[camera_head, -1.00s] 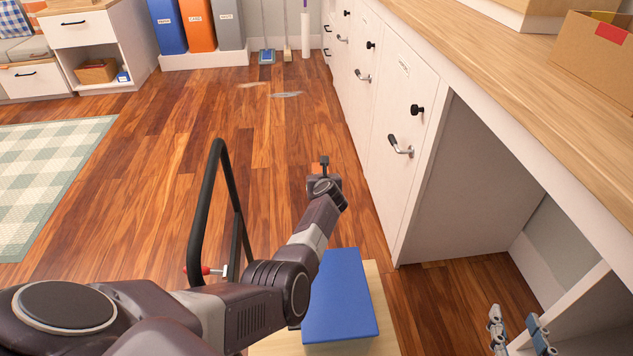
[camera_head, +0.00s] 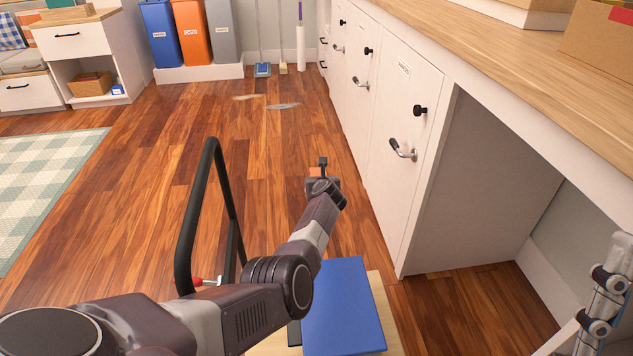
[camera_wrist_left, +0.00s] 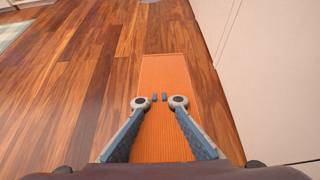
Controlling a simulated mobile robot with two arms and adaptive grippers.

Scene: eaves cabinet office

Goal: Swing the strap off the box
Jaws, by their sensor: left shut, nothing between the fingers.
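A flat blue box (camera_head: 342,310) rests on a pale wooden deck (camera_head: 384,318) at the lower middle of the head view; my left arm hides part of its left side. An orange ribbed strip, apparently the strap (camera_wrist_left: 162,75), lies beneath and beyond my left fingers in the left wrist view; a small orange patch (camera_head: 316,171) shows by that gripper in the head view. My left gripper (camera_head: 322,161) is shut and empty over it, past the box's far edge; its fingertips (camera_wrist_left: 160,97) nearly meet. My right gripper (camera_head: 604,300) is partly seen at the right edge; its opening is unclear.
A black upright hoop rail (camera_head: 184,235) and a red knob (camera_head: 197,281) stand left of my left arm. White cabinets (camera_head: 403,120) with handles and an open kneehole run along the right under a wooden counter (camera_head: 480,70). The wooden floor ahead (camera_head: 220,130) is mostly clear.

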